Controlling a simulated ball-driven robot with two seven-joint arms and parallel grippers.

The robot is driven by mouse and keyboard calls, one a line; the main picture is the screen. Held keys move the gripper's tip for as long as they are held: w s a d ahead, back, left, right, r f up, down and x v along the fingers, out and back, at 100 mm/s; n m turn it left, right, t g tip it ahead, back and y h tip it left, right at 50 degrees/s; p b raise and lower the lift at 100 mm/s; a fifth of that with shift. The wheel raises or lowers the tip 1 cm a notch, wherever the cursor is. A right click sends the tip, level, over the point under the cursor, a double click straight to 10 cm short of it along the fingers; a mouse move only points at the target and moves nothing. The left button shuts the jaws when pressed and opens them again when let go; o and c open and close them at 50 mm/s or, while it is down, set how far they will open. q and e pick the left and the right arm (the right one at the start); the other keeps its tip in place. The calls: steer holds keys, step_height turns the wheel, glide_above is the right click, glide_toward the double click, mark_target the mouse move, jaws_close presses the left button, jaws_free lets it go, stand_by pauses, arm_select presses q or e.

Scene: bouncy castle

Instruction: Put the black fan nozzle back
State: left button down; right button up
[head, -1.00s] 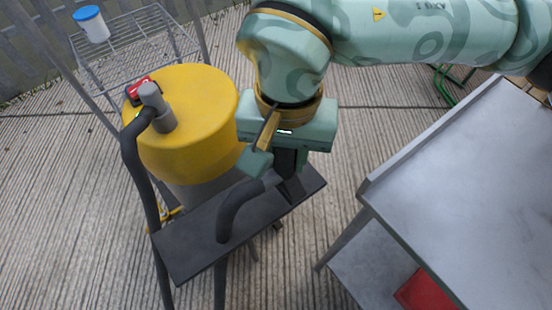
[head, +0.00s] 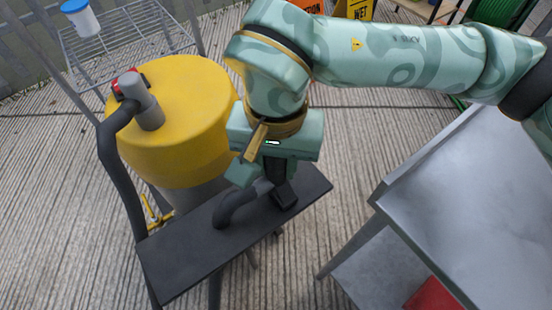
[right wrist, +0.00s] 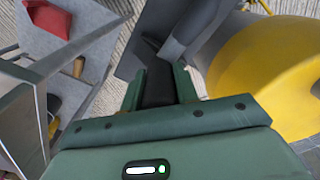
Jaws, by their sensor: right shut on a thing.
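The black fan nozzle (head: 284,195) is in my right gripper (head: 275,172), over the right part of a narrow dark bench (head: 190,262). Its wide end points down, at or just above the bench top; I cannot tell if it touches. In the right wrist view the nozzle (right wrist: 157,88) shows between the two green fingers of the gripper (right wrist: 160,92). Whether hose and nozzle are joined is hidden by the gripper. My left gripper is not in view.
A yellow-topped vacuum drum (head: 185,95) stands left of the bench. A wire rack (head: 130,45) with a blue-lidded white tub (head: 80,18) is behind it. A grey metal table (head: 470,200) stands at right, with a red thing (head: 435,297) on its lower shelf.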

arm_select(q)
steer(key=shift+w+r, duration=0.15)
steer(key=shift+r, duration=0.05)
arm_select(e)
steer(key=shift+f, duration=0.1)
steer(key=o, duration=0.9)
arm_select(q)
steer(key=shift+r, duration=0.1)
arm_select(e)
step_height(320, 180, up, 7)
steer(key=p, duration=0.3)
steer(key=shift+p, duration=0.4)
step_height(320, 180, up, 5)
steer(key=shift+f+p, duration=0.1)
steer(key=shift+p, duration=1.05)
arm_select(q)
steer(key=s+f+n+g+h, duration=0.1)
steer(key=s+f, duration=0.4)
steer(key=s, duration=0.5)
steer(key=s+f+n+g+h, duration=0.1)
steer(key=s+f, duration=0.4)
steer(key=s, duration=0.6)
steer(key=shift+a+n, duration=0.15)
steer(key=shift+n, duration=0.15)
